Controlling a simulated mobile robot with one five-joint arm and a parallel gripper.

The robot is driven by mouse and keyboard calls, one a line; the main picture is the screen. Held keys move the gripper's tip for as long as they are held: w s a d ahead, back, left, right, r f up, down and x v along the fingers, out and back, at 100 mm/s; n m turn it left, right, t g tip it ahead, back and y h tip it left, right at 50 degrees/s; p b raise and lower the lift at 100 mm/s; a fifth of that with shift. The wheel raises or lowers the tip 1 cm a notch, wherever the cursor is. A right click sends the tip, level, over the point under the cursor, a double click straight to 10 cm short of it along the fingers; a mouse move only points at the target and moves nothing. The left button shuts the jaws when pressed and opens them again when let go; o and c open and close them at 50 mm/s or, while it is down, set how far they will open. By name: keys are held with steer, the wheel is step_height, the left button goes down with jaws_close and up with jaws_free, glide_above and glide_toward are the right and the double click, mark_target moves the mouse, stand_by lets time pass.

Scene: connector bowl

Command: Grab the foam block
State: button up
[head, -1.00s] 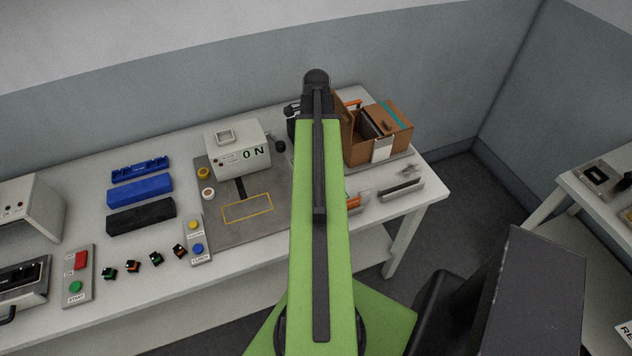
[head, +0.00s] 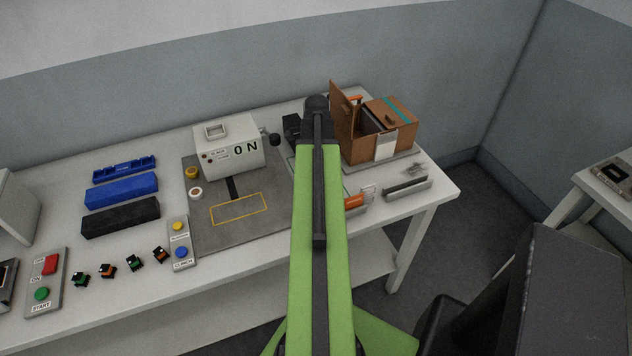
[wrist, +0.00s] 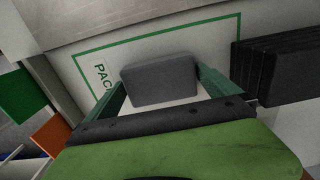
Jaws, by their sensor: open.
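A grey block with rounded corners, which looks like the foam block (wrist: 158,88), lies in the wrist view on a white surface inside a green outline marked with partly hidden letters, "PAC". My gripper (wrist: 161,82) is open, with one green finger on each side of the block. The left finger is close to the block's left side and the right finger close to its right side; I cannot tell whether either touches. In the head view my green arm hides the block and the gripper's jaws.
In the wrist view a black ribbed object (wrist: 275,70) stands close right of the right finger. An orange piece (wrist: 50,136) lies at left. In the head view a brown box (head: 398,118) with an open flap stands right of my arm, and a white machine (head: 228,148) stands left.

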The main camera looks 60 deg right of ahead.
steer(key=shift+r, duration=0.1)
steer(key=c, duration=1.1)
steer(key=shift+o, duration=0.2)
